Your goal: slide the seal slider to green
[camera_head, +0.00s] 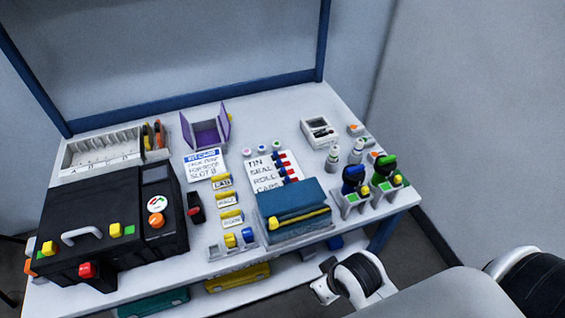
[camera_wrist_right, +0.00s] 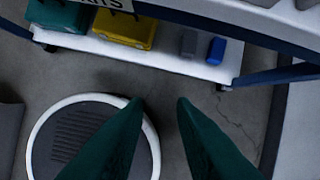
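A large black case (camera_head: 120,205) stands at the left of the table. I cannot tell for certain which part is the seal slider. In the right wrist view my right gripper (camera_wrist_right: 160,102) has its two dark green fingers apart with nothing between them, above the floor and in front of the table. My left gripper is in no view.
A blue-green box (camera_head: 293,205) with a yellow catch, label cards (camera_head: 228,200) and a purple open box (camera_head: 205,130) share the table. Yellow (camera_head: 238,277) and green bins are on the lower shelf.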

